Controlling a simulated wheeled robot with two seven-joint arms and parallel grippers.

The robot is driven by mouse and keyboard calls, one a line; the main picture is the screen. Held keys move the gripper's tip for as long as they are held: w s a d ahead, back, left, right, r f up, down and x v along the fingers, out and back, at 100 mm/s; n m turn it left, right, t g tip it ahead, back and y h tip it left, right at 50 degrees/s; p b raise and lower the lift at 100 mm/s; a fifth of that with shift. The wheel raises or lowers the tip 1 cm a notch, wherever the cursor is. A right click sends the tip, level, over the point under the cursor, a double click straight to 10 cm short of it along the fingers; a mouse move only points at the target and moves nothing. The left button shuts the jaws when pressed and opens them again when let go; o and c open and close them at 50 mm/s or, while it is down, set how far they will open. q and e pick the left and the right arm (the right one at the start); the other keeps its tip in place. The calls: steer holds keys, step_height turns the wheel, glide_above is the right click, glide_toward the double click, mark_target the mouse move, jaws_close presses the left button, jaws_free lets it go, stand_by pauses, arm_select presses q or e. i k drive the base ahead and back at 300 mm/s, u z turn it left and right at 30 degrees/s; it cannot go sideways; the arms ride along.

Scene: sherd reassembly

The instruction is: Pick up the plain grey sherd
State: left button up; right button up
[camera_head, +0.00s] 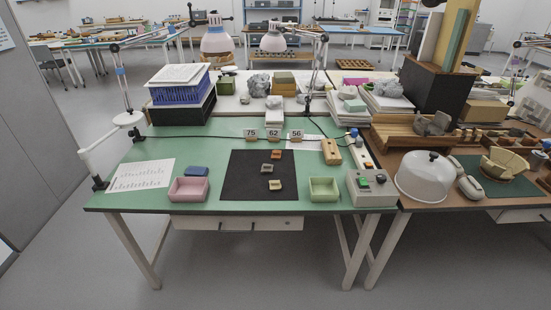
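Three small sherds lie apart on a black mat (240,191) on the green table. The one in the middle of the row, slightly left, is a grey sherd (266,168); its surface is too small to tell in detail. A reddish-brown sherd (276,154) lies behind it, and a tan-orange sherd (275,185) lies in front of it. Neither of my grippers is in view.
A pink tray (189,194) stands left of the mat and a pale green tray (324,195) stands right of it. Number cards (273,134) stand behind the mat. Lamps rise at the back. A control box (371,188) and white dome (430,178) are at right.

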mark_target(266, 168)
steer(key=k, duration=0.65)
steer(key=u, duration=0.25)
steer(key=i, duration=1.75)
steer(key=z, duration=0.75)
